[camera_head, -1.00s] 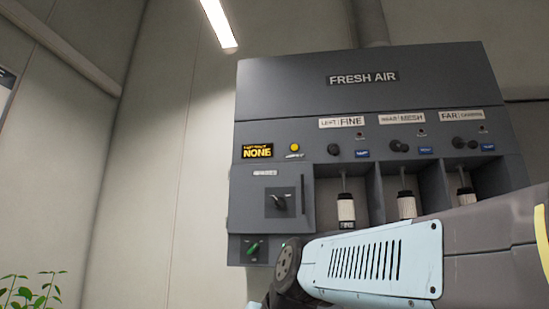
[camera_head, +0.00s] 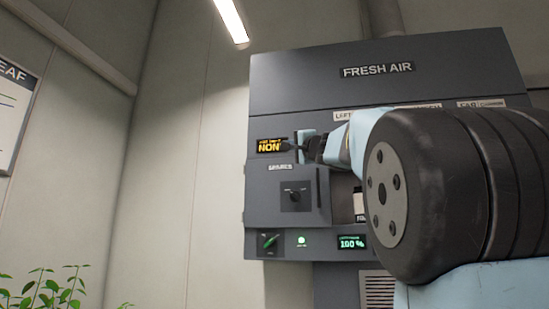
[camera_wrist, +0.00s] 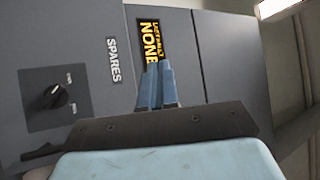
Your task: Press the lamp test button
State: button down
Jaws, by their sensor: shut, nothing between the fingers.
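The yellow button that stood right of the amber "NONE" display (camera_head: 271,146) is hidden now behind my gripper; no label naming it as the lamp test can be read. My gripper (camera_head: 288,146) is in front of the panel (camera_head: 460,70) just right of that display. In the wrist view my gripper's blue fingers (camera_wrist: 160,66) are shut together and empty, their tips at the lower edge of the "NONE" display (camera_wrist: 149,36). I cannot tell whether the tips touch the panel.
The "SPARES" door with a dark knob (camera_head: 294,196) is below the display. A green switch (camera_head: 269,241), a lit green lamp (camera_head: 302,240) and a "100 %" display (camera_head: 352,242) are along the bottom. A plant (camera_head: 50,290) is at lower left. My arm hides the right side.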

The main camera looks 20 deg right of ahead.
jog(key=d+r+m+t+h, duration=0.2)
jog(key=d+r+m+h, duration=0.1)
jog(key=d+r, duration=0.3)
jog(key=shift+m, duration=0.3)
jog(key=w+d, duration=0.4)
jog(key=w, duration=0.3)
jog(key=shift+d, duration=0.4)
jog(key=shift+w, duration=0.15)
dwell(1.7)
jog(key=shift+w+d, duration=0.25)
jog(key=shift+w, duration=0.1)
